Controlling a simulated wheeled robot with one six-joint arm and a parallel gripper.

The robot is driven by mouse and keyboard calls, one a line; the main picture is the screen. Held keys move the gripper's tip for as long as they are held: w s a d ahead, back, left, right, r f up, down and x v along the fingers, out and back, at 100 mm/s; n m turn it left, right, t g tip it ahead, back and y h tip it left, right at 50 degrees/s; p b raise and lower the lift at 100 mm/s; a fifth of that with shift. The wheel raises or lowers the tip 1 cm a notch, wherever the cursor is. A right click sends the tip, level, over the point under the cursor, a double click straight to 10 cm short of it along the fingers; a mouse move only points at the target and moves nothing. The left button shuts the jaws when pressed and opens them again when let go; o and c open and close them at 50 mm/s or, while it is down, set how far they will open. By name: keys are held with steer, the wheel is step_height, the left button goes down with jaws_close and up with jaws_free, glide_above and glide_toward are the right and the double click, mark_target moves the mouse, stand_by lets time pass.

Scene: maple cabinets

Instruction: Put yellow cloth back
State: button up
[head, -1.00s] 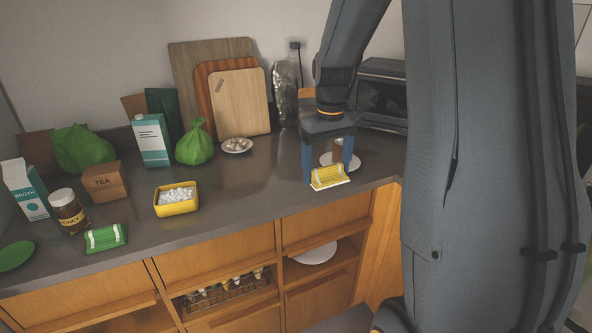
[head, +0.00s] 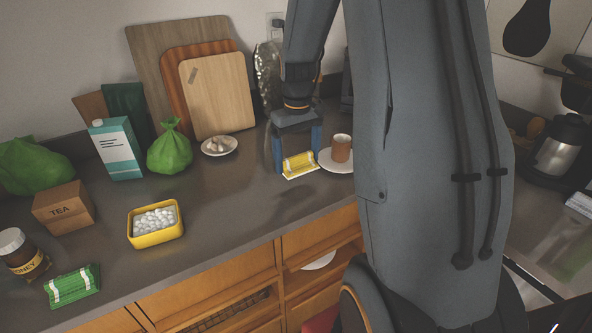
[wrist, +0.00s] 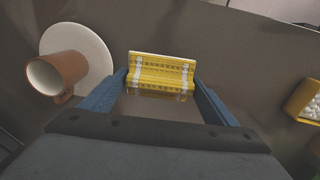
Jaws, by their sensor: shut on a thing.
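The yellow cloth (head: 299,164) is a folded bundle with white bands. My gripper (head: 297,160) points down and is shut on it, one blue finger at each end. In the wrist view the yellow cloth (wrist: 160,75) spans the space between the two fingertips. The cloth appears to be held above the dark counter (head: 235,215), beside a white plate; the exact height is hard to tell. A green cloth (head: 72,286) with white bands lies folded at the counter's front left.
A brown mug (head: 342,148) stands on a white plate (head: 330,163) close right of my gripper. A yellow tub (head: 155,236) of white pieces, a tea box (head: 64,207) and cutting boards (head: 217,95) stand to the left. Counter between tub and gripper is clear.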

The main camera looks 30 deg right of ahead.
mark_target(297, 182)
steer(key=shift+f+p, duration=0.65)
steer(key=shift+f, duration=1.95)
steer(key=shift+f, duration=0.1)
steer(key=o, duration=1.1)
